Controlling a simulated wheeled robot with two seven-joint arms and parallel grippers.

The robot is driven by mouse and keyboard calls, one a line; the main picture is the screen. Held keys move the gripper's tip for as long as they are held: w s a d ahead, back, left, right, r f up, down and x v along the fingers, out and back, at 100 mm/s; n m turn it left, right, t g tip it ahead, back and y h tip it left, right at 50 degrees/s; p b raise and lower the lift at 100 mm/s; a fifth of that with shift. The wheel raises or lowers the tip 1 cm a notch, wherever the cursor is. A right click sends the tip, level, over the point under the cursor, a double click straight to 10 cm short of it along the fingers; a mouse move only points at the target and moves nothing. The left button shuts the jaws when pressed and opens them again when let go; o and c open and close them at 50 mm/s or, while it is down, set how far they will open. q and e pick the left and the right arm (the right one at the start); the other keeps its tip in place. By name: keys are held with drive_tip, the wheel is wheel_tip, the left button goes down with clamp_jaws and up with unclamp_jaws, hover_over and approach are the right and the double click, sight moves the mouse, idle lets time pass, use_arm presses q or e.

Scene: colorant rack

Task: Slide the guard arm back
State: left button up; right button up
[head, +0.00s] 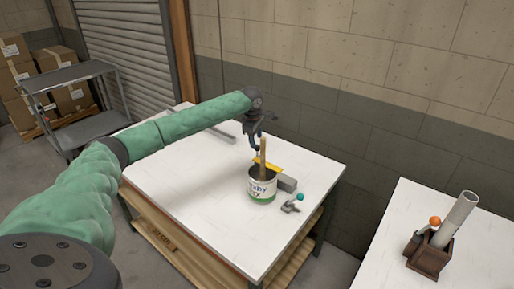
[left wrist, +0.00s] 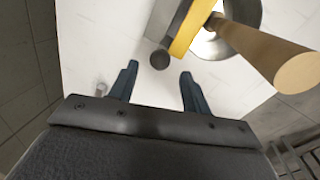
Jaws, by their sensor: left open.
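The yellow guard arm (head: 268,167) lies across the top of a white and green can (head: 262,194), at a grey block (head: 287,184). In the left wrist view the yellow arm (left wrist: 193,27) shows close up, with a dark round knob (left wrist: 160,60) near its end. My left gripper (head: 256,149) is above the table on the far side of the can. In the left wrist view its two fingers (left wrist: 158,70) are apart, and the knob appears just beyond and between their tips. Nothing is between the fingers. My right gripper is not in view.
A wooden stick (head: 263,152) stands up from the can, close to my gripper. A small clamp with a teal knob (head: 299,197) sits right of the can. A second table holds a brown holder (head: 429,257) with a grey tube.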

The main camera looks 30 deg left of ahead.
sight(257, 145)
use_arm(q)
drive_tip(key=f+p, duration=0.1)
drive_tip(key=f, duration=0.1)
drive_tip(key=w+f, duration=0.1)
drive_tip(key=f, duration=0.1)
drive_tip(key=shift+f+p, duration=0.15)
drive_tip(key=shift+p, duration=0.25)
drive_tip(key=shift+a+f, duration=0.1)
drive_tip(key=shift+f, duration=0.75)
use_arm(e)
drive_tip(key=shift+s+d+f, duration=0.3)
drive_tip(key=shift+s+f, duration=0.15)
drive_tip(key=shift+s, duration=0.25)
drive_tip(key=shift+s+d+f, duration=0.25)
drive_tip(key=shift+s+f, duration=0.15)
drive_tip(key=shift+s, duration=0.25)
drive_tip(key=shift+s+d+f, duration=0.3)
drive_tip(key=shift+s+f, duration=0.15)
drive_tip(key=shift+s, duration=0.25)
